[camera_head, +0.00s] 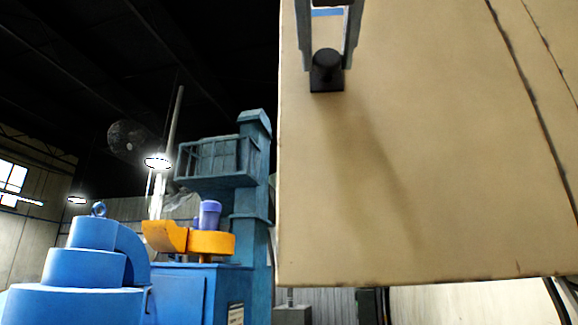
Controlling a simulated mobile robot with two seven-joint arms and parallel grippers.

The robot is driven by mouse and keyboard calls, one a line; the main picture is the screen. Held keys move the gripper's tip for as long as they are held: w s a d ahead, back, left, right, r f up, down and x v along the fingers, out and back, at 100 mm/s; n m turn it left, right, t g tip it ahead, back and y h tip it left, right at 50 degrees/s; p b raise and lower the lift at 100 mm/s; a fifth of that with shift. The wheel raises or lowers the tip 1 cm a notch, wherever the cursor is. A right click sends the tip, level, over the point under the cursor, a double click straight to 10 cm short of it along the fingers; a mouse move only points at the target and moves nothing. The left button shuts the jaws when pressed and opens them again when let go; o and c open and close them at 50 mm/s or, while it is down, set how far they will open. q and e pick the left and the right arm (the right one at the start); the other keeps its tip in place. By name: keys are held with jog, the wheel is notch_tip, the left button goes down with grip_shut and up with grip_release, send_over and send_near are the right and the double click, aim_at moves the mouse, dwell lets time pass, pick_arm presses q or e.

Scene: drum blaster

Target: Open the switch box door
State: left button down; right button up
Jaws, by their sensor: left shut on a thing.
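The switch box door (420,160) is a large tan panel that fills the right part of the view. A dark seam runs down near its right side. I cannot tell whether the door stands ajar. A small black handle (327,82) sits on the door near its upper left edge. My left gripper (328,62) comes in from the top edge, with one grey finger on each side of the handle, and is shut on it. My right gripper does not show.
A blue stepped machine (95,270) stands at the lower left. Behind it is a taller blue machine (255,190) with an orange part (210,243). A light wall shows below the box. The space left of the door looks open.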

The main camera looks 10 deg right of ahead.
pick_arm(q)
jog(key=shift+r, duration=0.1)
jog(key=c, duration=0.5)
grip_release()
jog(key=shift+s, duration=0.1)
jog(key=b+v, duration=0.1)
jog(key=v, duration=1.4)
jog(key=shift+s+b, duration=0.1)
jog(key=shift+b, duration=0.2)
jog(key=shift+a, duration=0.1)
